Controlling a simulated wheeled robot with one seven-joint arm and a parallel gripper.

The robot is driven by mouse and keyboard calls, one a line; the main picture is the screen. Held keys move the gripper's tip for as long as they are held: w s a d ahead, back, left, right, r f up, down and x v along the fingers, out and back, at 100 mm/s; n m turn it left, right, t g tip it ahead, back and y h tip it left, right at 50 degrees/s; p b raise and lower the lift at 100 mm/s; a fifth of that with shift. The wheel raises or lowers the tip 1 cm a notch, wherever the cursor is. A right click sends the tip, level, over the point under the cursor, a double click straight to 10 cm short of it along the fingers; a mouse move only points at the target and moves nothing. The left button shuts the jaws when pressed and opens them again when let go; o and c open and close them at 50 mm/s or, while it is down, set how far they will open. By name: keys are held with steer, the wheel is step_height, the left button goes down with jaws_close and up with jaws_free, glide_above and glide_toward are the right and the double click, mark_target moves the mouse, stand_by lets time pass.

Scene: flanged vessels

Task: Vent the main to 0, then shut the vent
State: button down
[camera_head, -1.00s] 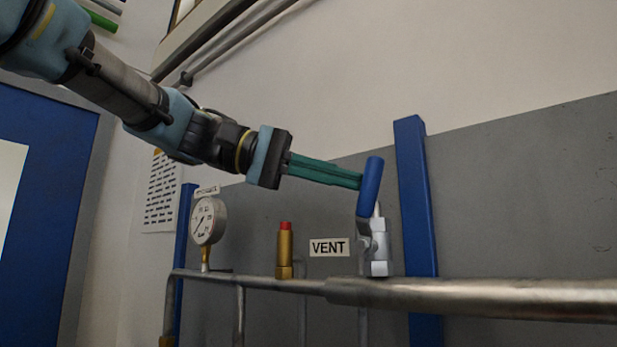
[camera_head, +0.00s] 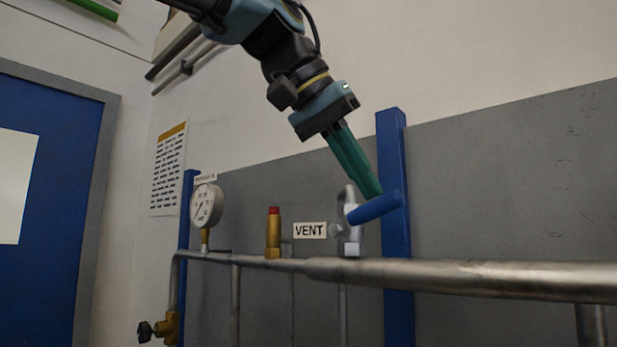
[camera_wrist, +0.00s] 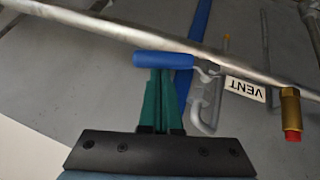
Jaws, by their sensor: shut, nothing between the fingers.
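The vent valve (camera_head: 350,236) stands on the horizontal pipe beside the white VENT label (camera_head: 310,230). Its blue lever handle (camera_head: 374,208) now lies nearly level, pointing right and slightly up. My gripper (camera_head: 374,194) is shut and empty, with its green fingertips at the top of the blue handle, touching or very close to it. In the wrist view the shut fingers (camera_wrist: 160,76) end at the blue handle (camera_wrist: 163,60), and the VENT label (camera_wrist: 245,88) is to the right. The pressure gauge (camera_head: 206,206) is at the left; its reading is too small to tell.
A brass fitting with a red cap (camera_head: 273,234) stands on the pipe (camera_head: 440,274) between gauge and valve. A blue upright post (camera_head: 392,150) rises just behind the handle. A brass valve (camera_head: 168,327) is at lower left.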

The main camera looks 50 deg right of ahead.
steer(key=shift+s+f+m+t, duration=0.3)
steer(key=shift+s+f+t, duration=0.35)
steer(key=shift+t, duration=0.25)
steer(key=shift+s+f+b, duration=0.2)
steer(key=shift+f+b, duration=0.2)
steer(key=shift+f, duration=0.1)
